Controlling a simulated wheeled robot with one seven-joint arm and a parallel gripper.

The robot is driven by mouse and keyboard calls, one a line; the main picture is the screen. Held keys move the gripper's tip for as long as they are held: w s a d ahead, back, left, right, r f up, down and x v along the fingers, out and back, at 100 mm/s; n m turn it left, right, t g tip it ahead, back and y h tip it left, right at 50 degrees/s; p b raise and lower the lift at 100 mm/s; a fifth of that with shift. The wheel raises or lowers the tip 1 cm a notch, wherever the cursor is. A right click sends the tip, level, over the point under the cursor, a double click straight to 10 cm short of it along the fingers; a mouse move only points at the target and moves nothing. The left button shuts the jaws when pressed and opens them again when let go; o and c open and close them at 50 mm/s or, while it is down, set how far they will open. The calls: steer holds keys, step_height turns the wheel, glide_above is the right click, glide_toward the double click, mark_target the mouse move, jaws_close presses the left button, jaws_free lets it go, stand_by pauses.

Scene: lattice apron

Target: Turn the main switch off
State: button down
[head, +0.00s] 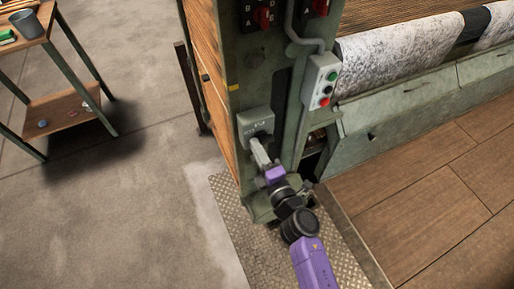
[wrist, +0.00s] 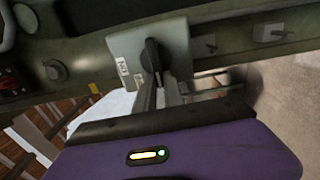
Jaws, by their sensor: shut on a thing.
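The main switch is a grey box (head: 247,122) on the green machine post, low at the corner in the head view. In the wrist view the box (wrist: 178,45) fills the upper middle, with small white labels on its left side. Its black rotary handle (wrist: 151,56) stands nearly upright in that picture. My gripper (head: 262,142) reaches up to the front of the box. In the wrist view its two fingers (wrist: 158,88) are shut on the handle's lower part.
Red selectors (head: 262,17) sit above. A wooden-topped cart (head: 24,38) stands at the left. Bare concrete floor (head: 140,190) lies between cart and machine.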

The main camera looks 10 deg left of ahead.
steer(key=shift+w, duration=0.1)
steer(key=c, duration=1.5)
jaws_free()
steer(key=shift+o, duration=0.2)
steer(key=shift+f, duration=0.1)
steer(key=p+v, duration=0.1)
steer(key=v, duration=0.7)
steer(key=shift+w, duration=0.1)
